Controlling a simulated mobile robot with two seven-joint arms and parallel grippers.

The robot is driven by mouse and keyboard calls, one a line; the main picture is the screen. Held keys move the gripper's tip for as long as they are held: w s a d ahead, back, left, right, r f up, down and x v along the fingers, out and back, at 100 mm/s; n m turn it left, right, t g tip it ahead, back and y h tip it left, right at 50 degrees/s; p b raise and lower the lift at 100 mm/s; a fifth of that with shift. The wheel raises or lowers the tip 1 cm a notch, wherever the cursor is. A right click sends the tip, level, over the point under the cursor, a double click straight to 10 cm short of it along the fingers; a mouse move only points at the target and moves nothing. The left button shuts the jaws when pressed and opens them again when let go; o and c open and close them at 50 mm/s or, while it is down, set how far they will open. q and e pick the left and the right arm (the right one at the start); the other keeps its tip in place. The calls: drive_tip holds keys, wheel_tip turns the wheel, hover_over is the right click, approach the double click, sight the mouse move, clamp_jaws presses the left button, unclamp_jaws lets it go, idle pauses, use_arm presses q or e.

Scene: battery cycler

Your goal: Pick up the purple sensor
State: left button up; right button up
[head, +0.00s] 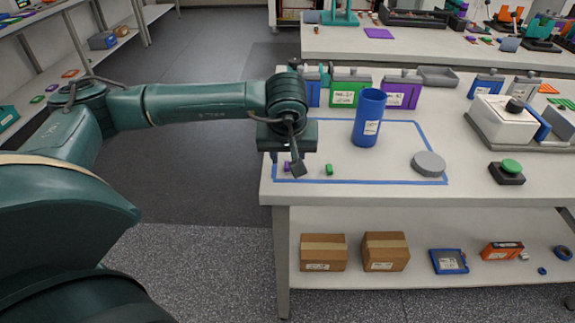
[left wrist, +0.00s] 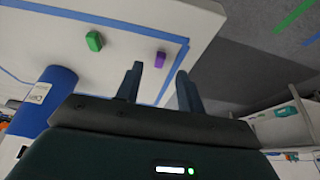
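The small purple sensor (head: 287,166) lies on the table near its left front corner, inside the blue tape outline. In the head view it is partly hidden by my left gripper (head: 296,168). The purple sensor also shows in the left wrist view (left wrist: 160,60), just beyond and roughly between the two fingertips. My left gripper in that view (left wrist: 159,68) is open, with nothing between its fingers. It hangs over the table's left edge area, and no contact with the sensor shows. My right gripper is not in view.
A small green block (head: 329,169) lies right of the purple sensor. A tall blue cup (head: 369,118) and a grey disc (head: 428,163) stand farther right. Green (head: 345,98) and purple (head: 408,101) containers stand behind. The tape area's middle front is clear.

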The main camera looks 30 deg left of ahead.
sight(287, 166)
use_arm(q)
drive_tip(key=shift+x, duration=2)
drive_tip(key=shift+c, duration=0.5)
clamp_jaws()
